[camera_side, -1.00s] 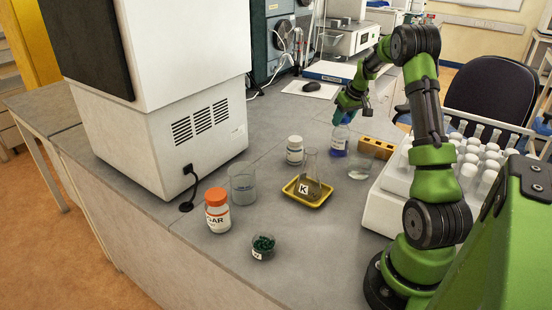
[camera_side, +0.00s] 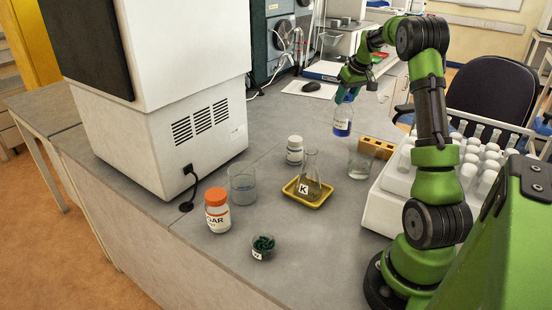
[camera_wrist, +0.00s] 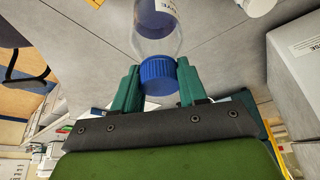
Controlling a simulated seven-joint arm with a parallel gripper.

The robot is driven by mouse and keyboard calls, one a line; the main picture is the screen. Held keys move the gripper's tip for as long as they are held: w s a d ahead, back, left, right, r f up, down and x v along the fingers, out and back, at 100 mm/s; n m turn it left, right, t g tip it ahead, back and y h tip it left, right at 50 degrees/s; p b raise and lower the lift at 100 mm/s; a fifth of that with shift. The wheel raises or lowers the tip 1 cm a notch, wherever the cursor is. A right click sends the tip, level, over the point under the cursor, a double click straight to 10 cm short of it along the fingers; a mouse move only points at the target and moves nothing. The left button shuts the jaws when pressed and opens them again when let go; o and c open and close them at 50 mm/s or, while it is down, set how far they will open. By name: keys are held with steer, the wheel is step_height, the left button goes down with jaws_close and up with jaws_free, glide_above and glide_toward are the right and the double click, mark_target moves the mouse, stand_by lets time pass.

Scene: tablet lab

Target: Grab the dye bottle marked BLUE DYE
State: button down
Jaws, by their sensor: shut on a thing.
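The dye bottle (camera_side: 342,121) is clear with a white label and blue liquid in its lower part. My gripper (camera_side: 347,93) is shut on its top end and holds it upright, raised above the bench. In the wrist view, the bottle (camera_wrist: 156,42) has a blue cap (camera_wrist: 158,76) between the two green fingers of my gripper (camera_wrist: 157,88). The label's print is too small to read in the side view.
A rack of white-capped tubes (camera_side: 385,205) is at right.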

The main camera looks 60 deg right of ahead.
steer(key=shift+r, duration=1.1)
